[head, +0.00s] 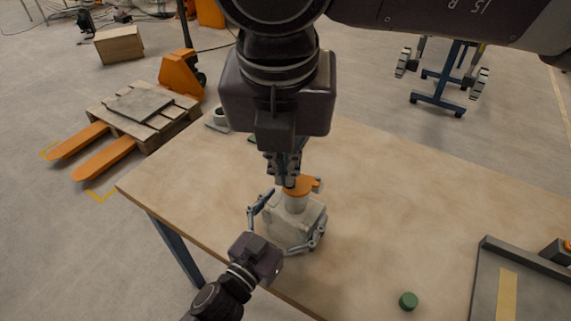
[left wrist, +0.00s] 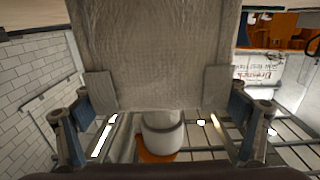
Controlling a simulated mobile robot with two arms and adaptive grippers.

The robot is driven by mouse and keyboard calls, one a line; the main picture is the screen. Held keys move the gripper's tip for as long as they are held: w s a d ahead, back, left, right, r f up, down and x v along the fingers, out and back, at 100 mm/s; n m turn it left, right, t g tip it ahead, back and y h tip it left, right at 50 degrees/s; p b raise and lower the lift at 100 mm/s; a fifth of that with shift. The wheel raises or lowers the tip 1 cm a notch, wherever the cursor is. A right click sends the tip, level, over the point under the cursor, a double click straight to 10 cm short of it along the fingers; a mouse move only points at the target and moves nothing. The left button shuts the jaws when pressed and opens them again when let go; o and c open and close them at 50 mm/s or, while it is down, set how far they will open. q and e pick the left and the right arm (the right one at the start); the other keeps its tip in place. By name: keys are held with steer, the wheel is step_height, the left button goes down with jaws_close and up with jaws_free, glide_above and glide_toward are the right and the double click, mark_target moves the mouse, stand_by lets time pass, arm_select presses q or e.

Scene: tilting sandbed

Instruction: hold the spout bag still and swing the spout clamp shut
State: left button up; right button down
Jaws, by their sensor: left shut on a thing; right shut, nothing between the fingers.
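The pale spout bag (head: 283,232) stands near the front edge of the table. Its white spout (head: 296,204) points up, with the orange spout clamp (head: 311,184) at the top. My left gripper (head: 287,229) is shut on the bag's body, one finger on each side. In the left wrist view the bag (left wrist: 155,50) fills the space between the finger pads, with the spout (left wrist: 162,138) and part of the orange clamp (left wrist: 150,157) below. My right gripper (head: 289,183) is shut and empty, pointing down at the clamp. It hides part of the clamp, so whether they touch is unclear.
A green cap (head: 408,300) lies on the table to the right. A dark-rimmed tray (head: 483,270) stands at the right edge. A small pale round item (head: 220,117) sits at the far left corner. The table (head: 400,200) between is clear.

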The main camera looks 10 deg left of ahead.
arm_select(q)
steer(key=shift+r, duration=0.15)
arm_select(e)
steer(key=x, duration=0.9)
glide_above(288, 192)
steer(key=s, duration=0.1)
steer(key=shift+s+f, duration=0.1)
steer(key=shift+s, duration=0.05)
steer(key=shift+w+a+m+h, duration=0.3)
steer(key=shift+w+a+m, duration=0.35)
steer(key=shift+w+m, duration=0.4)
steer(key=shift+s, duration=0.2)
